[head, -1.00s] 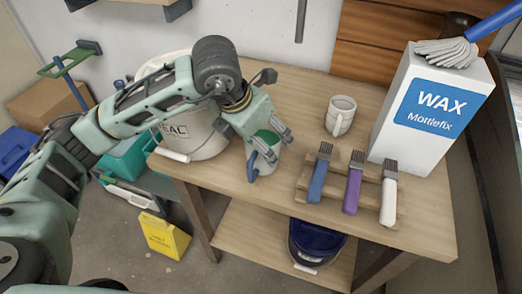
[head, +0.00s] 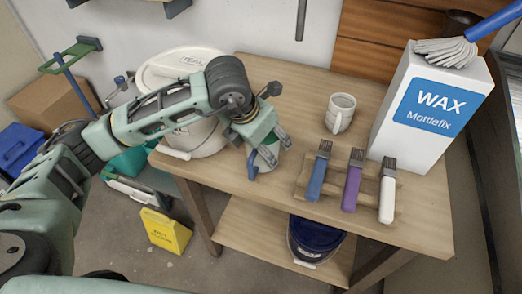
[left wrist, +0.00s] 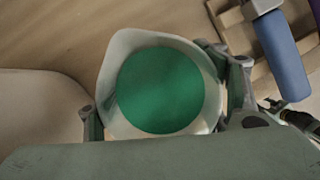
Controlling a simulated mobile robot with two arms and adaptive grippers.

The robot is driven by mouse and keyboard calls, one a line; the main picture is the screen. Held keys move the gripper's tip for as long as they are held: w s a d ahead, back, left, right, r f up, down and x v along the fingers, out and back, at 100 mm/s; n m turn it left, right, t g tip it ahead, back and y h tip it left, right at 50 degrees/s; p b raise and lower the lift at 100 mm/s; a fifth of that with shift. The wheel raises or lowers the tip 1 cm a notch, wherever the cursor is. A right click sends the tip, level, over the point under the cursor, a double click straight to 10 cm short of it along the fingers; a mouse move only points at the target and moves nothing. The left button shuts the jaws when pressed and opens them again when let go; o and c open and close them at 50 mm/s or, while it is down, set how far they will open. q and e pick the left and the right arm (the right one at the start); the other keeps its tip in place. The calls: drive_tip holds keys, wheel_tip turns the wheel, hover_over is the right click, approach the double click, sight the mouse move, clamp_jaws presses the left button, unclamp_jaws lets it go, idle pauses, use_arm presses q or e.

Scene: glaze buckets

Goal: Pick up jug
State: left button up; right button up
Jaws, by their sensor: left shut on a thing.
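The jug (head: 266,163) is a small pale vessel near the table's left front edge, mostly hidden in the head view by my left gripper (head: 268,152). A blue piece shows at its left side there. In the left wrist view the jug (left wrist: 160,84) is seen from above, with a pale rim, a pointed lip at the upper left and a green round inside. My left gripper's fingers are on opposite sides of it, shut on it. I cannot tell whether its base touches the table. My right gripper is not in view.
Brushes on a wooden rack (head: 302,178) lie to the right. Bare tabletop (head: 285,90) lies behind.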

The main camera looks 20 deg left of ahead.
use_arm(q)
drive_tip(key=c, duration=0.7)
drive_tip(key=shift+r, duration=0.2)
drive_tip(key=shift+s+d+r+b, duration=0.5)
drive_tip(key=shift+s+d+r, duration=0.5)
drive_tip(key=shift+d+r, duration=0.7)
drive_tip(key=shift+s+d+r+b, duration=0.5)
drive_tip(key=shift+s+d+r, duration=0.55)
drive_tip(key=shift+d+r, duration=0.65)
drive_tip(key=shift+s+d+r+b, duration=0.5)
drive_tip(key=shift+s+d+r, duration=0.5)
drive_tip(key=shift+d+r, duration=0.7)
drive_tip(key=shift+s+a+r, duration=0.1)
drive_tip(key=shift+a+r, duration=0.05)
drive_tip(key=shift+a, duration=0.05)
